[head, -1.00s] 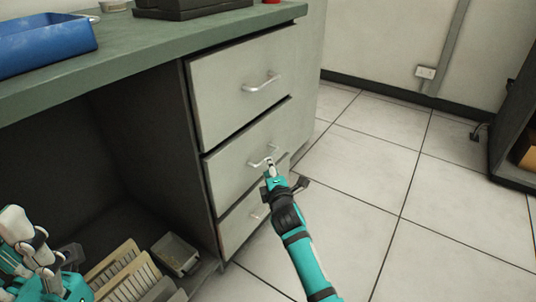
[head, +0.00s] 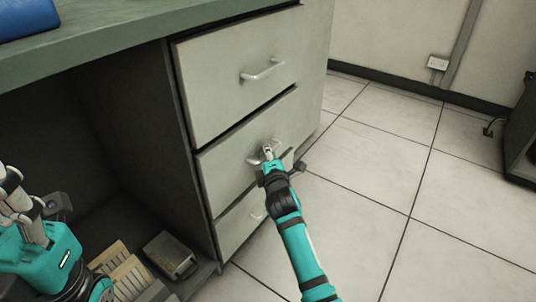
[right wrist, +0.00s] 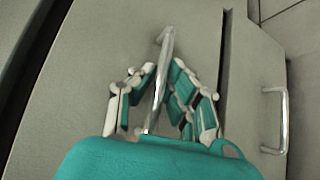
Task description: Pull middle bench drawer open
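The grey bench drawer unit has three stacked fronts. The middle drawer (head: 222,168) looks flush with its neighbours, with a dark gap along its top edge. My right gripper (head: 267,152) is at its metal handle (head: 277,142) and partly hides it. In the right wrist view, the fingers (right wrist: 164,68) bend in from both sides, their tips close against the handle bar (right wrist: 160,88), which runs between them. My left gripper (head: 18,205) is at the left edge, away from the drawers; its finger opening is unclear.
The top drawer (head: 220,85) and bottom drawer (head: 238,228) are shut. The green benchtop (head: 110,35) overhangs an open bay holding a grey bin (head: 170,256) and card trays (head: 122,268). Tiled floor (head: 370,190) to the right is clear. A dark cabinet (head: 522,140) stands far right.

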